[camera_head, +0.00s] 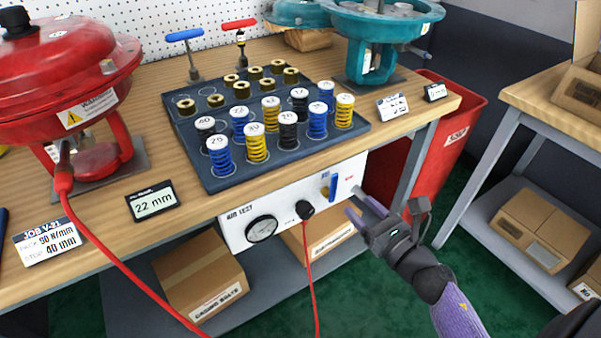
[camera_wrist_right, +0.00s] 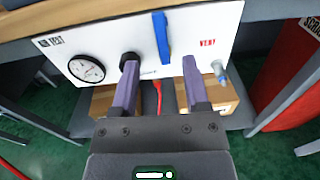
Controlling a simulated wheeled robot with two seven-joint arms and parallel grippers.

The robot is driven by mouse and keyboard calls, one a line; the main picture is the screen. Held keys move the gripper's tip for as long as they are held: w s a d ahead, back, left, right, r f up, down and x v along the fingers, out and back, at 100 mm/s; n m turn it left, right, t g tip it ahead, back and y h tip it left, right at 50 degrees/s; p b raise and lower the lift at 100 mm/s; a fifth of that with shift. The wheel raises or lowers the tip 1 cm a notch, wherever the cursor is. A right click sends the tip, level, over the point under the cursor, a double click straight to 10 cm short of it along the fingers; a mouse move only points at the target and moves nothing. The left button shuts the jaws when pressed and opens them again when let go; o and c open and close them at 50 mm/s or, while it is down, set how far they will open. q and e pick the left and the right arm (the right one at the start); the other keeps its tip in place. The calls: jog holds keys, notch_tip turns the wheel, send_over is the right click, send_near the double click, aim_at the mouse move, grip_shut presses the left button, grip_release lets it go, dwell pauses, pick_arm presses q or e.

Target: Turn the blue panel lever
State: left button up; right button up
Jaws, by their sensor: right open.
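The blue panel lever (camera_head: 333,187) stands upright on the white air test panel (camera_head: 240,232) under the front edge of the workbench. In the right wrist view the blue lever (camera_wrist_right: 161,38) is ahead, a little above the fingertips and between their lines. My right gripper (camera_head: 364,206) is open and empty, just right of and in front of the lever, apart from it. It also shows in the right wrist view (camera_wrist_right: 160,68). My left gripper is not in view.
The panel carries a round gauge (camera_head: 262,229) and a black knob (camera_head: 305,209) with a red hose. A red bin (camera_head: 445,130) stands right of the bench. Cardboard boxes (camera_head: 200,275) sit below the panel. Springs stand on a dark tray (camera_head: 222,183) above.

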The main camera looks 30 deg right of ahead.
aim_at(336, 180)
jog(key=w, duration=0.8)
jog(key=shift+w+a+r+b, duration=0.25)
jog(key=shift+w+a+b, duration=0.05)
jog(key=shift+w+b, duration=0.1)
jog(key=shift+w, duration=0.25)
jog(key=shift+c, duration=0.9)
jog(key=c, duration=0.5)
grip_shut()
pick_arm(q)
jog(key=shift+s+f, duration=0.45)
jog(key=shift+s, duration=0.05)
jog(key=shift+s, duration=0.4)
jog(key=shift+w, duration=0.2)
